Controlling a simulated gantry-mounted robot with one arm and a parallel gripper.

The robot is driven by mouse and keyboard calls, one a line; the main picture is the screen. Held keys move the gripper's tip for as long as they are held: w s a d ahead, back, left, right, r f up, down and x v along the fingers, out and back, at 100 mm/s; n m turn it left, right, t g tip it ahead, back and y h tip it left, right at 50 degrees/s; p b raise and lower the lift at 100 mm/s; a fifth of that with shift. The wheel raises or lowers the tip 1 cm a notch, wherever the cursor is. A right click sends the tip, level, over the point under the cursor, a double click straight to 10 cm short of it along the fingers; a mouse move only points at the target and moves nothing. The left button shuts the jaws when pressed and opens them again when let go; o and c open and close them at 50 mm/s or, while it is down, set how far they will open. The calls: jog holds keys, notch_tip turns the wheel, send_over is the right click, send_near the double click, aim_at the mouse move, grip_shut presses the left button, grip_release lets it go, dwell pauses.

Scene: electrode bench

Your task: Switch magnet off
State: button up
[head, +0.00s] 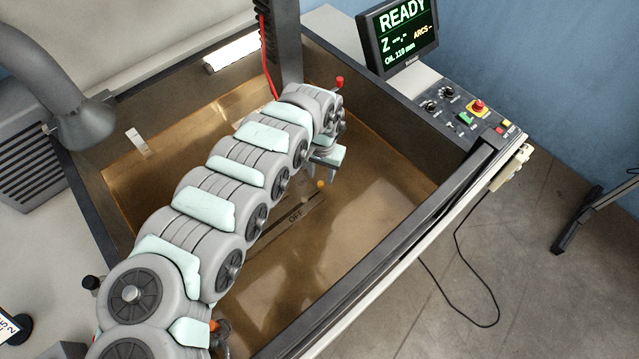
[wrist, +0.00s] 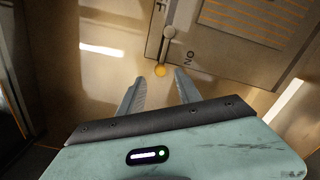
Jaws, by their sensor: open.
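The magnet (head: 308,212) lies in the brownish oil tank, largely hidden by my arm in the head view. "OFF" is readable on its face there. In the wrist view the magnet's face (wrist: 197,62) shows an "ON" mark and a partly cut-off "OFF" mark. Its lever (wrist: 165,48) runs from a round pivot to a yellow knob (wrist: 160,70); the knob also shows in the head view (head: 320,184). My gripper (wrist: 159,77) is open and empty. The knob appears in the gap between the fingertips in the wrist view; contact and depth cannot be told. My gripper is above the knob in the head view (head: 324,168).
Dark tank walls (head: 400,238) surround the work area. A dark column (head: 283,45) with a red cable stands behind my arm. A screen reading "READY" (head: 398,30) and a control panel (head: 470,112) are at right. Open oil surface lies right of the gripper.

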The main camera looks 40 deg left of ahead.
aim_at(321, 186)
notch_tip(321, 186, down, 7)
dwell(0.3)
grip_shut()
dwell(0.5)
dwell(1.0)
